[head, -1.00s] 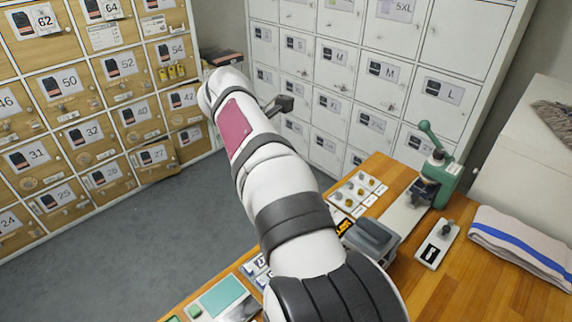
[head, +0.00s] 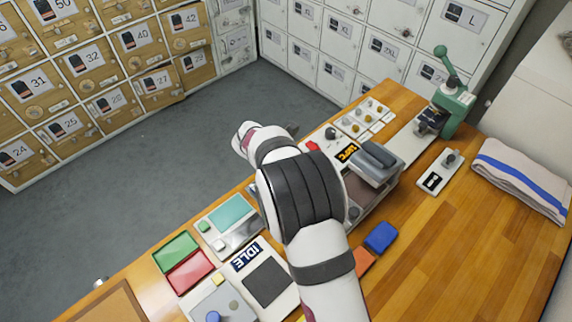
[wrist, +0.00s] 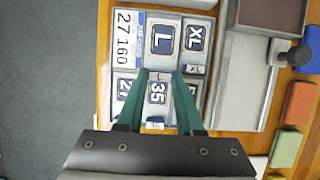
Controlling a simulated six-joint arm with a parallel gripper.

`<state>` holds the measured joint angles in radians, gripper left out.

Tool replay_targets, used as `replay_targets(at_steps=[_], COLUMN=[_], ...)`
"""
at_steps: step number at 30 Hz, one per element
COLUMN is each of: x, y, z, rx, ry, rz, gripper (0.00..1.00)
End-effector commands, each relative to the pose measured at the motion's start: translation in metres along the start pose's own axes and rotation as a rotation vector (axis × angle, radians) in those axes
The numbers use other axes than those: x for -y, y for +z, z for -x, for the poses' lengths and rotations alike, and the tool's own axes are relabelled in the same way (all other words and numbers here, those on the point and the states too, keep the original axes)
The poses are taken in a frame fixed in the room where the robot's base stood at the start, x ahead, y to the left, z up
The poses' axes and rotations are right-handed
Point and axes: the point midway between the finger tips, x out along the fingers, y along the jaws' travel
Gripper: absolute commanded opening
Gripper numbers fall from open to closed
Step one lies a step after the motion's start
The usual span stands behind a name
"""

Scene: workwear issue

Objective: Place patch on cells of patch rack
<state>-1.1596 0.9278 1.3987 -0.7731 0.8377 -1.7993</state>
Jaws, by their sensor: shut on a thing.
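In the wrist view my gripper (wrist: 160,73) points down over the patch rack (wrist: 103,62), its teal fingers on either side of a dark patch marked 35 (wrist: 157,91). The fingers are shut on this patch, as far as I can tell. The rack also shows patches marked L (wrist: 162,40) and XL (wrist: 195,38), and one marked 27 (wrist: 125,90). My right finger partly covers another patch. A card reading 27 160 (wrist: 124,37) lies at the rack's upper left. In the head view my arm hides my gripper and most of the rack.
In the wrist view a grey machine with a dark knob (wrist: 298,55) stands right of the rack, with orange (wrist: 298,102) and green (wrist: 285,148) blocks beyond. The head view shows a green press (head: 447,105), a folded towel (head: 520,178), and green (head: 176,250) and red (head: 189,272) trays.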

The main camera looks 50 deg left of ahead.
Motion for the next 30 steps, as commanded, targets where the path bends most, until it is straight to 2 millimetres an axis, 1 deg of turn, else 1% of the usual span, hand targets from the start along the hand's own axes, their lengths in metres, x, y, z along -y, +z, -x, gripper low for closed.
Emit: replay_targets(at_steps=[3, 6, 19, 29, 30], x=[0.000, 0.000, 0.000, 0.000, 0.000], y=[-0.004, -0.005, -0.006, -0.009, -0.008], z=[-0.010, -0.014, -0.016, -0.021, -0.021], rx=[0.001, 0.001, 0.001, 0.001, 0.001], ry=[0.000, 0.001, 0.001, 0.000, 0.001], rz=[0.000, 0.001, 0.000, 0.000, -0.001], gripper=[0.00, 0.00, 0.00, 0.00, 0.43])
